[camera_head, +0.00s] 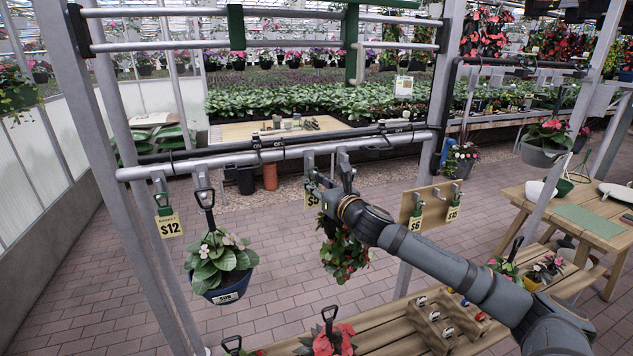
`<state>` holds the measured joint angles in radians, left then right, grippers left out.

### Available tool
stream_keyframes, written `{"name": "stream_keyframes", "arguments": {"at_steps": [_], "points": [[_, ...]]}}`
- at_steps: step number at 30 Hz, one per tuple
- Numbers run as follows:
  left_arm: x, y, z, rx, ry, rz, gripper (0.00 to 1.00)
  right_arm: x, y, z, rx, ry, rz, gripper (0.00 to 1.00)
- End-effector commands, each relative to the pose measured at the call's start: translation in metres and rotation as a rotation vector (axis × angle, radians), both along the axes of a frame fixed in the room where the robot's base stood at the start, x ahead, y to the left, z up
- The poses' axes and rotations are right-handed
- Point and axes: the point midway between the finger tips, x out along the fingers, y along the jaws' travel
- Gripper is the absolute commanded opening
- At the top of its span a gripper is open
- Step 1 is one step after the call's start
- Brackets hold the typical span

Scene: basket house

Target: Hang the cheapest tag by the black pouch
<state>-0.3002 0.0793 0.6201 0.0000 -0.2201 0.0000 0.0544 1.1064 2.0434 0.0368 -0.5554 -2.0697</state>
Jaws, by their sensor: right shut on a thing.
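My right gripper (320,187) is shut on a yellow price tag (312,199), just below the hooks of the metal rail. The tag is partly covered and seems to read $5. I cannot tell whether it rests on a hook. Below the gripper hangs a red-flowered plant (343,252); my arm and the leaves hide its container, so I cannot tell whether it is the black pouch. A $12 tag (169,226) hangs on the rail at left. A $6 tag (416,226) and a $15 tag (453,212) hang on a wooden board (434,208). My left gripper is out of view.
A dark blue pot (223,291) marked SUN hangs from the rail (235,160) between the $12 tag and my gripper. A wooden bench (390,335) with a small crate and potted plants stands below. A metal post rises at left. The brick floor is open behind.

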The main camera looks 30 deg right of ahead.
Motion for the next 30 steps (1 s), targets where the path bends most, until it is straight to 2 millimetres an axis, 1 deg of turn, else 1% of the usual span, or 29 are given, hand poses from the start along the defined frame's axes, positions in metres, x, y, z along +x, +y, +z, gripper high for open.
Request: {"name": "stream_keyframes", "arguments": {"at_steps": [13,14,19,27,30], "points": [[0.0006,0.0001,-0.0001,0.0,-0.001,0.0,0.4,0.0005,0.0001,-0.002,-0.001,0.0,0.0,0.11],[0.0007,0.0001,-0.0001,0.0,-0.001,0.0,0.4,0.0005,0.0001,-0.002,-0.001,0.0,0.0,0.32],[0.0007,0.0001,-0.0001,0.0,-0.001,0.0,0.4,0.0005,0.0,-0.002,-0.001,0.0,0.0,0.55],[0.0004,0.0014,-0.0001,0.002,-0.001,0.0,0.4,0.0005,0.0,-0.0019,-0.001,0.0,0.0,0.56],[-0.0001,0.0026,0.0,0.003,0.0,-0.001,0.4,0.0007,0.0,0.0048,-0.002,-0.002,0.0,0.56]]}}
